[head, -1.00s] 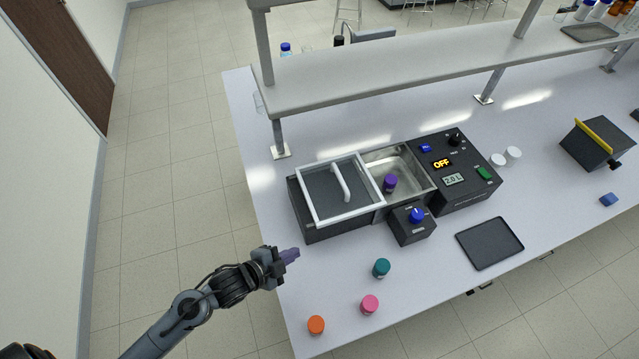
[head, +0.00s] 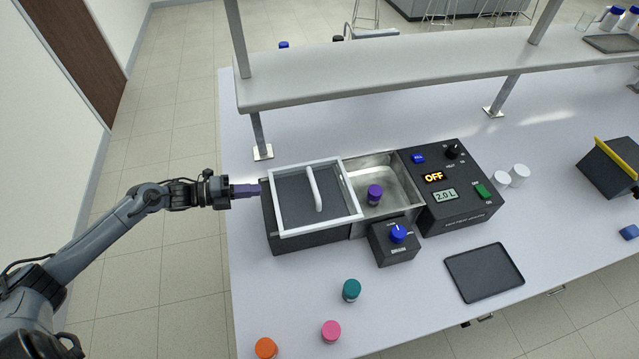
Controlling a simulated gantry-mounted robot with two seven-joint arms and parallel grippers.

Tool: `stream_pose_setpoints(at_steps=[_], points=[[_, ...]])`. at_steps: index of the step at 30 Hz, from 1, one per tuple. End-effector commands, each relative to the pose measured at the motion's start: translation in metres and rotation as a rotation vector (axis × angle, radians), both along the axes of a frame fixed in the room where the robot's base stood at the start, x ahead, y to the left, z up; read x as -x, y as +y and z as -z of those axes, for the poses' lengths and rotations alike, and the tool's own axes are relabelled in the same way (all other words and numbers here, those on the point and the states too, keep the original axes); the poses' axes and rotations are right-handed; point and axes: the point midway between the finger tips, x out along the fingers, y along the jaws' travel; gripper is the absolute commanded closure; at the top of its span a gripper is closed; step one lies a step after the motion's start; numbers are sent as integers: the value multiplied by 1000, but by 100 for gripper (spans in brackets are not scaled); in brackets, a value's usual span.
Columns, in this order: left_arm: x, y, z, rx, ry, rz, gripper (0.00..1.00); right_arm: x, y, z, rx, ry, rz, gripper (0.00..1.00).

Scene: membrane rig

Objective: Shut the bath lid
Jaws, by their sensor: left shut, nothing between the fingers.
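The bath lid (head: 290,202), a pale-framed dark panel with a white bar handle (head: 315,188), sits over the left part of the black bath unit (head: 310,240). The steel bath basin (head: 398,185) to its right is uncovered. A purple-capped vial (head: 375,194) stands in the basin. My left gripper (head: 258,190) is shut and empty, with its purple fingers pointing right at the lid's left edge. I cannot tell whether the fingertips touch the lid. My right gripper is not in view.
A control panel (head: 458,215) reading OFF and a blue-knob box (head: 394,252) adjoin the bath. Teal (head: 351,290), pink (head: 331,331) and orange (head: 265,347) capped vials stand in front. A dark tray (head: 484,272) lies at right. A raised shelf (head: 430,75) spans behind.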

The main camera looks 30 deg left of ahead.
Motion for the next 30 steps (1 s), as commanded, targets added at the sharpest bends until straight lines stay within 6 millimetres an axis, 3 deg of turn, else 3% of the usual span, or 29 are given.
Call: stream_pose_setpoints(at_steps=[8, 24, 30], points=[[-14, -10, 1, -2, -4, -1, 100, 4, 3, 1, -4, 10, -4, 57], [-80, -68, 17, 0, -2, -2, 100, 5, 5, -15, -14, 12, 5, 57], [-97, -83, 22, 0, -2, -2, 100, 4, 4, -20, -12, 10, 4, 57]])
